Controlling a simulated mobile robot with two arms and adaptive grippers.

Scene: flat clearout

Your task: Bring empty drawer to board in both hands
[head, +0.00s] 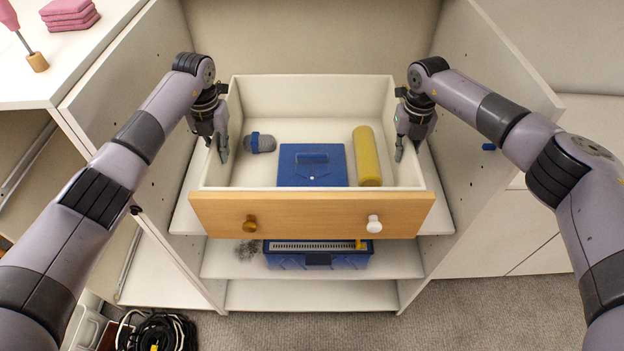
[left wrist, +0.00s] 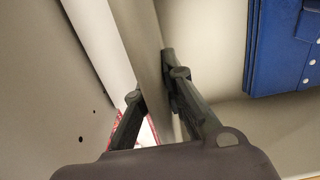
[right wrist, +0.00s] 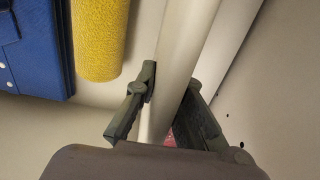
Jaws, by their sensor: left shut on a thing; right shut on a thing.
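The drawer (head: 290,213) has white walls and a wooden front with one brass knob and one white knob. It sits in the white cabinet, level, above a shelf board (head: 437,215); I cannot tell if it touches it. It holds a grey and blue cylinder (head: 262,143), a blue case (head: 312,170) and a yellow roll (head: 367,157). My left gripper (head: 222,150) is shut on the left side wall, also seen in the left wrist view (left wrist: 150,75). My right gripper (head: 400,150) is shut on the right side wall, also seen in the right wrist view (right wrist: 172,78).
Pink cloths (head: 70,14) and a pink-handled tool (head: 22,35) lie on the left top. Coiled cables (head: 160,332) lie on the floor.

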